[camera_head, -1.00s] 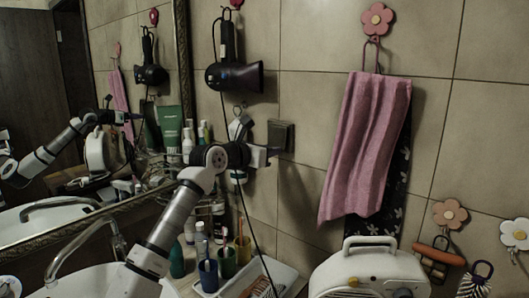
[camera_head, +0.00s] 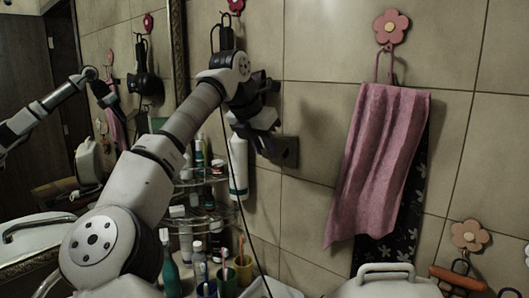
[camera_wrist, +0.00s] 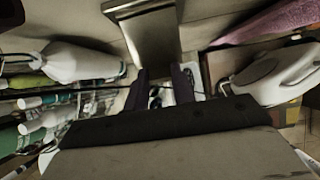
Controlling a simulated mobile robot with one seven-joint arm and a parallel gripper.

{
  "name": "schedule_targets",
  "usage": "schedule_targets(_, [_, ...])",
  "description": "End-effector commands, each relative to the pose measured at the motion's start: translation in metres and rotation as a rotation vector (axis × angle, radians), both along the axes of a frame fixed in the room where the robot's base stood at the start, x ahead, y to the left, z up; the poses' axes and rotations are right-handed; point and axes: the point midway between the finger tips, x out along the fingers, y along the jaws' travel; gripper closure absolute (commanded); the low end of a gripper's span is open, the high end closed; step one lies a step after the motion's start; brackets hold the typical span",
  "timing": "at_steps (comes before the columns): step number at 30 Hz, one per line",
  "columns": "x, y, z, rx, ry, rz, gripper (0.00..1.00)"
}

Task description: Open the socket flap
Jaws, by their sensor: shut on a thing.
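The dark metallic socket (camera_head: 290,152) is mounted on the tiled wall, left of the pink towel. My gripper (camera_head: 268,143) is at its left side in the head view, reaching down from above and partly covering it. In the wrist view, the metallic socket flap (camera_wrist: 152,40) stands out just beyond the fingers. The exact contact is partly hidden, and I cannot tell how far the flap is swung from the wall.
The pink towel (camera_head: 379,165) hangs at right. A white bottle (camera_head: 238,168) and a wire shelf (camera_head: 205,178) with toiletries stand at left, below my arm. A white box with a handle (camera_head: 390,276) stands at lower right. A black cord (camera_head: 234,190) hangs near my gripper.

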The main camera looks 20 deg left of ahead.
Motion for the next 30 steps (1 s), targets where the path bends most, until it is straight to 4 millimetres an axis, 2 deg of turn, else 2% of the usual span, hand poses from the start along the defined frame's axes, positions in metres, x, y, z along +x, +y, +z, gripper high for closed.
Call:
schedule_targets(12, [0.000,-0.001,0.015,0.060,0.168,-0.001,1.00])
schedule_targets(30, [0.000,-0.001,0.022,0.102,0.283,-0.004,1.00])
